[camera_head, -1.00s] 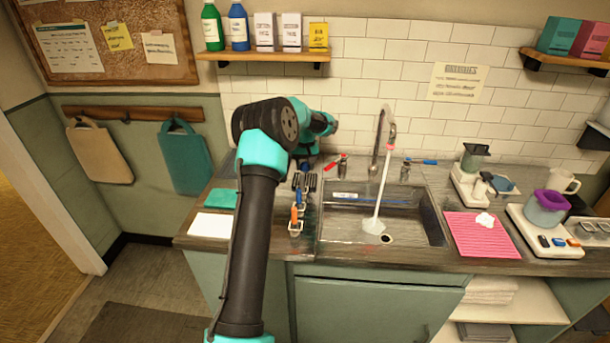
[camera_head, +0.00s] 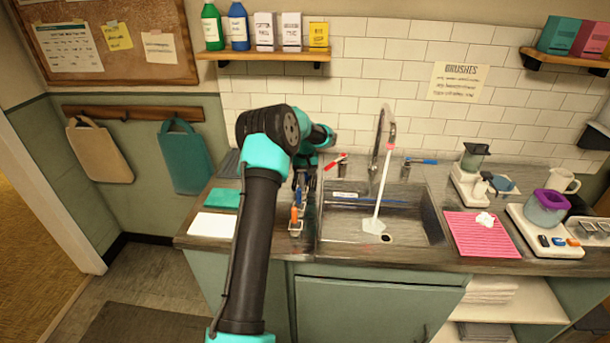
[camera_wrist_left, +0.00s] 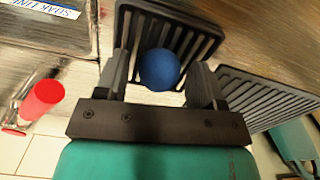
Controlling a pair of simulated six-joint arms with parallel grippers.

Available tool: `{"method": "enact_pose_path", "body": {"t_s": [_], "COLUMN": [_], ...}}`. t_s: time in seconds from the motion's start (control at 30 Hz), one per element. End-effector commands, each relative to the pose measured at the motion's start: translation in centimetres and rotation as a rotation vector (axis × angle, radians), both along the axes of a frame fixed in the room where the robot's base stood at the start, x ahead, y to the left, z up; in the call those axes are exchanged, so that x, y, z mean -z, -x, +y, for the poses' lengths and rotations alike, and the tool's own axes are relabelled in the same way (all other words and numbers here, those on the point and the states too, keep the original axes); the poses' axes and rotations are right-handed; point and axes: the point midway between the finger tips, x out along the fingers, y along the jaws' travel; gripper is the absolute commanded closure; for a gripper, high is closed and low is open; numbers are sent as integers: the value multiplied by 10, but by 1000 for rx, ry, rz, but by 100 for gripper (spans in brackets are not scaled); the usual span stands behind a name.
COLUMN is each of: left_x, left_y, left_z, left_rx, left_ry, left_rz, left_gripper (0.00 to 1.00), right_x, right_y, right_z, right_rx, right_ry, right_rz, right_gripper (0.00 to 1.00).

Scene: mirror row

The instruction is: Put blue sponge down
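The blue sponge (camera_wrist_left: 159,70) looks round in the left wrist view and lies over a black ribbed tray (camera_wrist_left: 205,42). My left gripper (camera_wrist_left: 160,82) has one finger on each side of it, with a visible gap on both sides, so it looks open around the sponge. In the head view my left gripper (camera_head: 304,178) points down at the counter left of the sink. The sponge cannot be made out there. My right gripper is not in view.
A second ribbed mat (camera_wrist_left: 265,100) lies beside the tray. A red-ended item (camera_wrist_left: 42,97) is close by. The sink (camera_head: 345,225) with its tap is to the right, and orange- and blue-handled tools (camera_head: 296,212) stand in front. A teal cloth (camera_head: 221,198) and white cloth (camera_head: 212,225) lie left.

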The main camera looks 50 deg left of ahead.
Motion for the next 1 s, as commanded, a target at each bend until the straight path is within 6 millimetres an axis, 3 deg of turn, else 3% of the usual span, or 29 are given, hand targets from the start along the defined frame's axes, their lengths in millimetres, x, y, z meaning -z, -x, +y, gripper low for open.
{"method": "enact_pose_path", "body": {"t_s": [0.3,0.47,1.0], "left_x": [-1,-12,-103], "left_y": [0,0,0], "left_z": [0,0,0], "left_rx": [0,0,0], "left_ry": [0,0,-2], "left_rz": [0,-1,-3], "left_gripper": [34,34,34], "right_x": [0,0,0], "right_y": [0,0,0], "right_z": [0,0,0], "right_rx": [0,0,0], "right_ry": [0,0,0], "right_rz": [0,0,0], "right_gripper": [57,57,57]}}
